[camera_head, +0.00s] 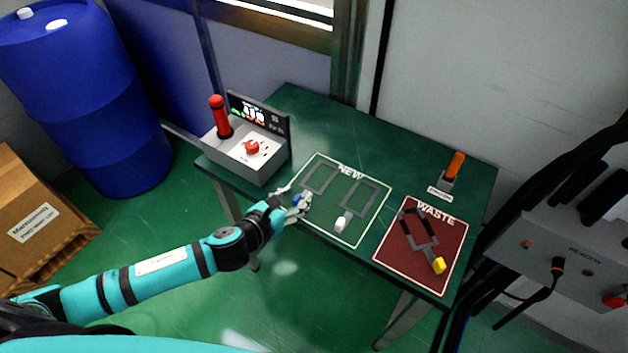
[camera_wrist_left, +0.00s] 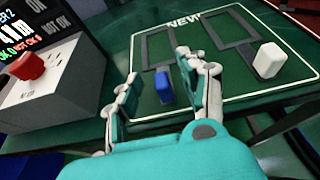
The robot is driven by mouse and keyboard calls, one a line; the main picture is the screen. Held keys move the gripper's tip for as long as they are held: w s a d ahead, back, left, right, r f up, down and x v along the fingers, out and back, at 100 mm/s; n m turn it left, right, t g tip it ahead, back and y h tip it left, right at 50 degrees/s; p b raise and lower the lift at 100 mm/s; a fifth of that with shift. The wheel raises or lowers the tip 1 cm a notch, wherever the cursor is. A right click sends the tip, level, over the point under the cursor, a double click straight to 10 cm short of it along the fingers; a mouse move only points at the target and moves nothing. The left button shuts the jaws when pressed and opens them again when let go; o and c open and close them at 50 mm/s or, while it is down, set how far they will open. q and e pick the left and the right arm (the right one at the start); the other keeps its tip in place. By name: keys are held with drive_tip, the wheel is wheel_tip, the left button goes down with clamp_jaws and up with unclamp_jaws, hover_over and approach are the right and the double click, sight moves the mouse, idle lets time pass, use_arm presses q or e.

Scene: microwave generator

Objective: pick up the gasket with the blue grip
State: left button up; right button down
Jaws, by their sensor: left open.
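The gasket with the blue grip (camera_wrist_left: 163,86) lies flat inside the white outline marked NEW on the green table. Its dark rectangular frame points away from me in the left wrist view, with the blue block at its near end. In the head view the blue grip (camera_head: 297,199) is partly hidden by my left gripper (camera_head: 297,204). My left gripper (camera_wrist_left: 150,95) is open, and the blue grip shows between its two fingers, apart from both. My right gripper is in neither view.
A second gasket with a white grip (camera_head: 342,224) lies to the right in the NEW area. A gasket with a yellow grip (camera_head: 438,265) lies on the red WASTE mat (camera_head: 394,258). A grey control box (camera_head: 246,150) with a red button stands left. An orange-handled item (camera_head: 454,165) stands back right.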

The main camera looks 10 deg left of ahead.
use_arm(q)
drive_tip(key=shift+w+d+f, duration=0.2)
drive_tip(key=shift+w+f, duration=0.05)
drive_tip(key=shift+w, duration=0.25)
clamp_jaws()
